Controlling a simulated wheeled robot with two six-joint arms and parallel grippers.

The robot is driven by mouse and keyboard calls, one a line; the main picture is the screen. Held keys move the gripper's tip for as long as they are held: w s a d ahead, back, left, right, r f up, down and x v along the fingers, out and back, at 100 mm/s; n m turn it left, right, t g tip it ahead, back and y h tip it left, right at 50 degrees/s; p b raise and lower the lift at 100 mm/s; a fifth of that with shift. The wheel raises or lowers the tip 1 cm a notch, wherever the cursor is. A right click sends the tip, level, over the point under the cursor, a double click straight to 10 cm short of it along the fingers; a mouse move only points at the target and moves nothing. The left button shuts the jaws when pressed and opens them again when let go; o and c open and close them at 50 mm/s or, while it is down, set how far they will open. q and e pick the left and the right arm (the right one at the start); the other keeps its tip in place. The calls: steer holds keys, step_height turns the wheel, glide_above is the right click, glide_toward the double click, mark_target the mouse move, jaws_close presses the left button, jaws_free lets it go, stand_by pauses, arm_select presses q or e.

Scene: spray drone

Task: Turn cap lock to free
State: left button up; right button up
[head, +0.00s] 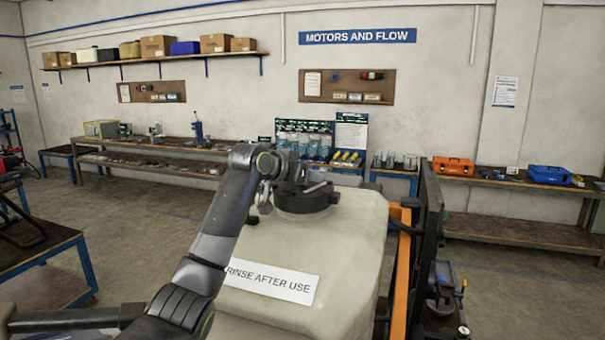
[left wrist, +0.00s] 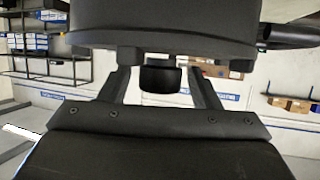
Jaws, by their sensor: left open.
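The cream spray tank (head: 345,235) stands ahead of me with a label reading "RINSE AFTER USE". Its round black cap (head: 308,200) sits on top, partly hidden behind my left arm. In the left wrist view the cap (left wrist: 165,22) fills the top of the picture. A small black block (left wrist: 160,79), which looks like the cap lock, lies between the fingers of my left gripper (left wrist: 160,72), with a gap on each side. The left gripper is open. It is at the cap's left side in the head view, its fingers mostly hidden. My right gripper is not in view.
An orange post (head: 402,270) and dark frame parts (head: 428,255) stand beside the tank on the right. A blue-legged table (head: 45,260) is at the left. Benches with tools and an orange case (head: 453,166) line the back wall. Open floor lies between.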

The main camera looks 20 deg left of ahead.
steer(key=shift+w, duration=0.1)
arm_select(q)
steer(key=c, duration=1)
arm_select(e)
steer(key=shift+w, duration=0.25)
arm_select(q)
steer(key=shift+n+y, duration=0.3)
steer(key=shift+y, duration=0.1)
steer(key=n+y, duration=0.2)
steer(key=y, duration=0.1)
steer(key=shift+d+n+t, duration=0.1)
steer(key=shift+n+t, duration=0.2)
steer(key=shift+t, duration=0.1)
steer(key=n+g+y+b, duration=0.1)
steer(key=n+y, duration=0.3)
steer(key=y, duration=0.1)
steer(key=shift+n, duration=0.3)
steer(key=n+g+y, duration=0.2)
steer(key=n+y, duration=0.2)
steer(key=shift+r, duration=0.1)
steer(key=shift+n+g+y+p, duration=0.4)
steer(key=shift+n+g+y, duration=0.5)
steer(key=shift+g, duration=0.1)
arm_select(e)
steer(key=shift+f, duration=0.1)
arm_select(q)
steer(key=shift+n+g+y, duration=0.4)
steer(key=shift+n+g, duration=0.3)
